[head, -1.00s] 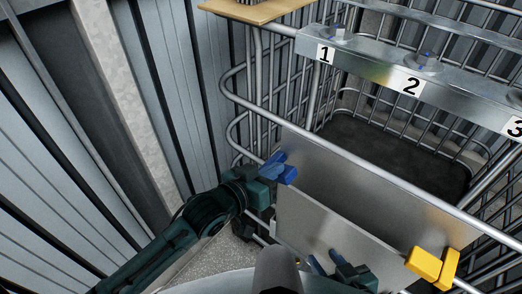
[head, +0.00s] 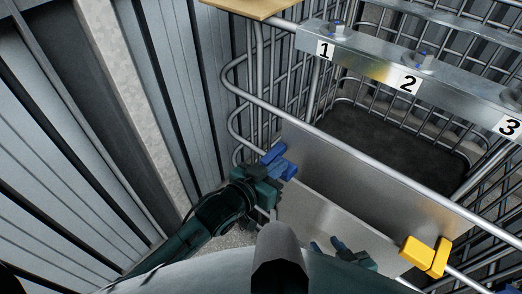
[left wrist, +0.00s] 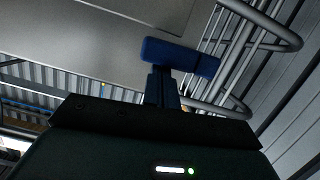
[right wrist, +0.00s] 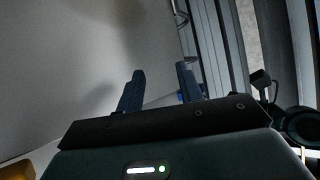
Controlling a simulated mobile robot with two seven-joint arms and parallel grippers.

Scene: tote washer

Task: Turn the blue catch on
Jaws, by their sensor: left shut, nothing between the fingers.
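The blue catch (head: 272,154) sits at the upper left corner of the grey metal panel on the near side of the wire cage. It also shows in the left wrist view (left wrist: 178,55) as a blue bar just beyond my left fingertips. My left gripper (head: 287,171) is shut and empty, right at the catch; I cannot tell whether it touches. Its shut fingers also show in the left wrist view (left wrist: 163,78). My right gripper (head: 326,245) is low in front of the panel. In the right wrist view its fingers (right wrist: 160,80) are apart with nothing between them.
A yellow catch (head: 426,257) is at the panel's right end. The grey panel (head: 345,165) fronts the wire cage with a dark floor (head: 385,140). A metal rail (head: 380,65) numbered 1, 2, 3 crosses it. A ribbed wall (head: 70,180) stands close on the left.

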